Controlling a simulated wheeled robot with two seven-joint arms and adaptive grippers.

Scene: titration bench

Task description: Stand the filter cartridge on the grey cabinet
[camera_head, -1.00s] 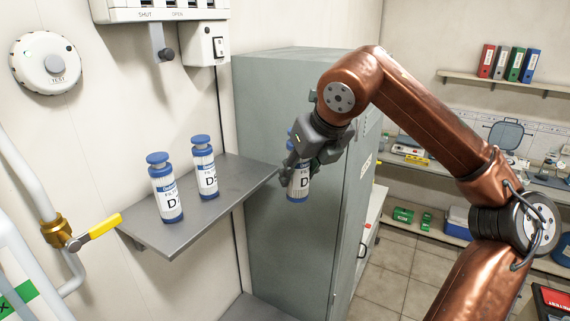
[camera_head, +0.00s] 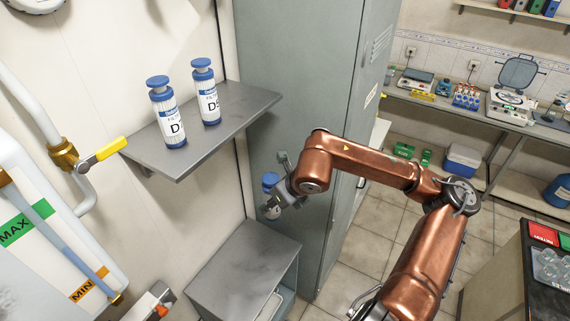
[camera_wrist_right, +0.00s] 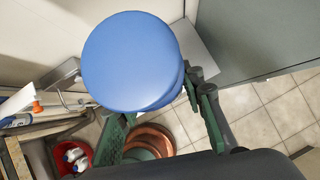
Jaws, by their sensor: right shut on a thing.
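My right gripper (camera_head: 279,200) is shut on a blue-capped filter cartridge (camera_head: 270,181). A grey top surface (camera_wrist_right: 201,62) shows partly beyond the cap. My left gripper is not in view.
Two similar cartridges, one (camera_head: 167,112) and another (camera_head: 206,92), stand on the wall shelf (camera_head: 240,104) above left. A tall grey-green locker (camera_head: 310,90) stands close behind my gripper. A yellow-handled valve (camera_head: 100,152) sits at the left. Tiled floor is clear to the right.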

